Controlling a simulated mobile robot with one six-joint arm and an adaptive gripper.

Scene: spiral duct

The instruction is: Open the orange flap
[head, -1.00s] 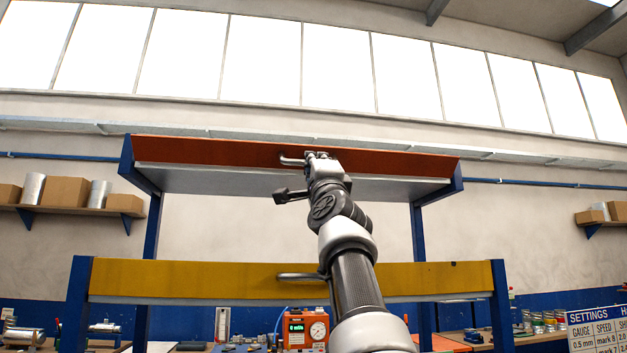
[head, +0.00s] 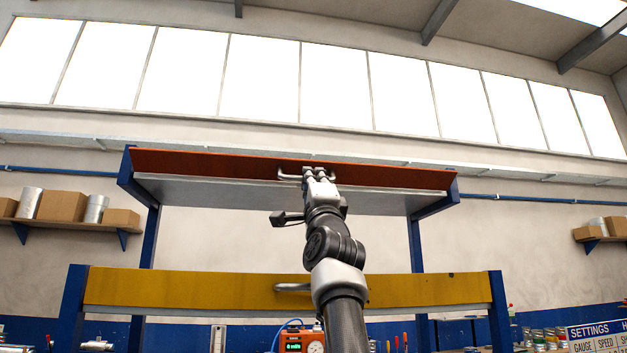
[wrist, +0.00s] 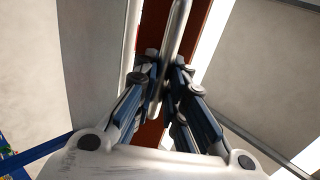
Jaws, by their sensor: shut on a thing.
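The orange flap (head: 220,164) is a long, dark orange-red panel across the top of the blue frame, above a grey underside. In the head view it shows as a thin, slanted strip. Its metal bar handle (head: 288,177) sticks out near the middle; the wrist view shows the bar (wrist: 179,25) against the orange face (wrist: 205,35). My gripper (head: 317,171) is at the handle, and in the wrist view its blue-grey fingers (wrist: 165,75) are shut around the bar. The exact finger contact is partly hidden.
A yellow panel (head: 200,288) with its own handle (head: 292,287) spans the frame below, behind my arm. Blue posts (head: 75,310) stand at both sides. Shelves with boxes (head: 62,206) hang on the back wall. A settings sign (head: 595,337) is at lower right.

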